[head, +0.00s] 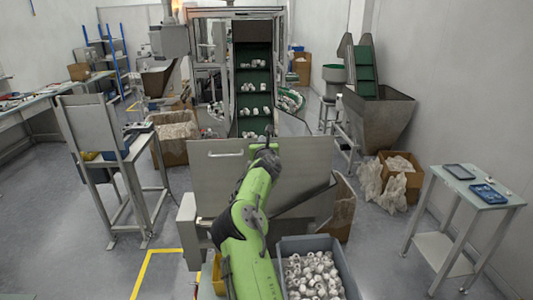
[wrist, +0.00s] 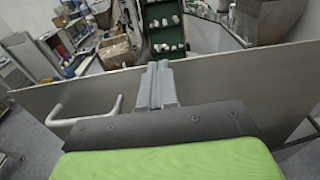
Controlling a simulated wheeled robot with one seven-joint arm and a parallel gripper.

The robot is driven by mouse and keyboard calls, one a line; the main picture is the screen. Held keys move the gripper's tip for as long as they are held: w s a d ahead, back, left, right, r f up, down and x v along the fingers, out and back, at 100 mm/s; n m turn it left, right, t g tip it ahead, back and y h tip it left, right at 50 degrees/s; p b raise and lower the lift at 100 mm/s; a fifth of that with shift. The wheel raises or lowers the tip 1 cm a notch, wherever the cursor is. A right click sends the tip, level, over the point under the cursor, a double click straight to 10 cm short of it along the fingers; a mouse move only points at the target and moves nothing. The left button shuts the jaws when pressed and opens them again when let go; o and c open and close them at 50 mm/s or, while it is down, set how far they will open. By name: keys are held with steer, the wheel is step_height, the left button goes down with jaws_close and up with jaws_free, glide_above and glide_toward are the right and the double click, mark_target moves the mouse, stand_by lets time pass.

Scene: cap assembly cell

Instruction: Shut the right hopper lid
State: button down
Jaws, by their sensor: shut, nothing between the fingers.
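A wide flat grey panel, apparently the hopper lid (head: 208,178), stands upright at the foot of the green conveyor in the head view. A bar handle (head: 225,154) is on its face near the upper left. In the wrist view the lid (wrist: 225,82) crosses the picture, with the pale handle (wrist: 85,116) left of my fingers. My gripper (head: 268,140) is shut and empty at the lid's top edge, right of the handle. Its fingers (wrist: 158,82) overlap that edge in the wrist view. I cannot tell whether they touch the lid. The hopper's inside is hidden.
A grey bin of white caps (head: 312,272) stands right of my arm. Behind the lid is the green conveyor (head: 253,100) carrying caps. A second grey hopper (head: 380,118) is at back right. A side table (head: 455,192) and a left stand (head: 95,125) flank open floor.

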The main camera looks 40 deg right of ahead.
steer(key=b+v, duration=0.2)
steer(key=v, duration=0.5)
steer(key=shift+w+a+r+b, duration=0.2)
steer(key=shift+w+r+b, duration=0.05)
steer(key=shift+b, duration=0.1)
steer(key=shift+s, duration=0.1)
